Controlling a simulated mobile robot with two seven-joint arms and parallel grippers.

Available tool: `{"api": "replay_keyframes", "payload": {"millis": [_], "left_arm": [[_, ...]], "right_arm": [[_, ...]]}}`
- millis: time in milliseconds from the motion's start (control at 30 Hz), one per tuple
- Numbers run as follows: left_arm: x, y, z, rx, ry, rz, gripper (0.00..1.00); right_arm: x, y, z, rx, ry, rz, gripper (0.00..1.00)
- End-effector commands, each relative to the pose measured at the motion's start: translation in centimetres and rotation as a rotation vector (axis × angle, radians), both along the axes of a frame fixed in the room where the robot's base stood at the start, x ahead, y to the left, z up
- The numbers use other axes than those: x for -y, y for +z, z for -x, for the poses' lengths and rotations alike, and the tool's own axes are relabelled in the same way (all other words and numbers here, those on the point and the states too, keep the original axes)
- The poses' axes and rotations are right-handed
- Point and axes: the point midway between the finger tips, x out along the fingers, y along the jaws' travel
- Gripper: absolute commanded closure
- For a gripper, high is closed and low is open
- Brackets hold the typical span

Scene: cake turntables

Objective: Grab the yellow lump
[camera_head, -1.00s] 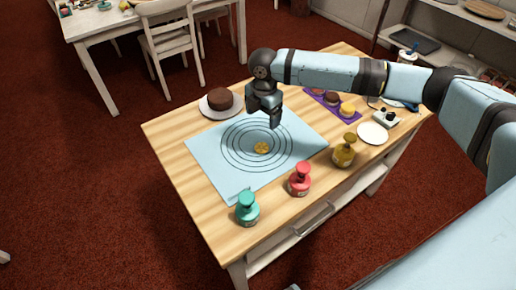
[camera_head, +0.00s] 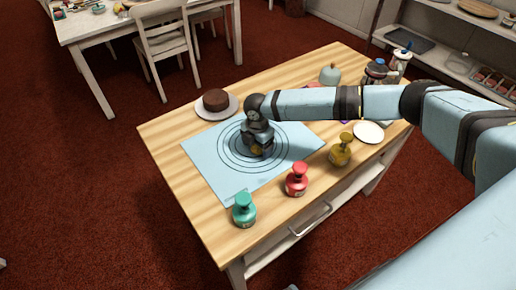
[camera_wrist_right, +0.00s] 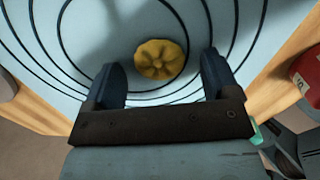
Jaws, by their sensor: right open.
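The yellow lump (camera_wrist_right: 160,60) is round and ridged, with a dimple in its middle. It lies inside the inner rings of the light blue mat (camera_head: 205,148). In the head view the lump (camera_head: 257,150) is partly hidden by my right gripper (camera_head: 257,152), which is low over the mat's centre. In the right wrist view my right gripper (camera_wrist_right: 162,80) is open, with one dark finger on each side of the lump. The lump shows between and slightly beyond the fingertips, and no finger appears to touch it. My left gripper is out of view.
A chocolate cake on a white plate (camera_head: 232,112) stands behind the mat. Teal (camera_head: 244,212), red (camera_head: 297,181) and mustard (camera_head: 341,151) bottles line the front. A white plate (camera_head: 368,132) and pale blue dome (camera_head: 330,74) are to the right.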

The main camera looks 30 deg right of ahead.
Motion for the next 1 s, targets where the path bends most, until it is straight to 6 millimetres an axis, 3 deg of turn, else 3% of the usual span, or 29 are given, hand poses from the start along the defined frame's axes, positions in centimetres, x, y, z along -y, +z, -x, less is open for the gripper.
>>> {"api": "replay_keyframes", "payload": {"millis": [200, 433, 467, 767, 1000], "left_arm": [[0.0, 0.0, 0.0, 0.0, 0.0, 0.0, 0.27], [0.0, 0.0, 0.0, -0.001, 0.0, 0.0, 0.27], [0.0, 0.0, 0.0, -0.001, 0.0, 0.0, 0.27], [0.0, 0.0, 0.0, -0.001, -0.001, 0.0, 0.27], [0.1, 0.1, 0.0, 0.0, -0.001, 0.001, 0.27]], "right_arm": [[0.0, -0.1, 0.0, 0.0, 0.001, 0.0, 0.19], [0.0, -0.1, 0.0, 0.0, 0.0, 0.0, 0.69], [0.0, -0.1, 0.0, 0.0, 0.0, 0.0, 0.71], [0.0, 0.1, 0.0, 0.0, 0.0, 0.0, 0.71], [0.0, 2.0, 0.0, 0.001, 0.001, 0.0, 0.71]]}}
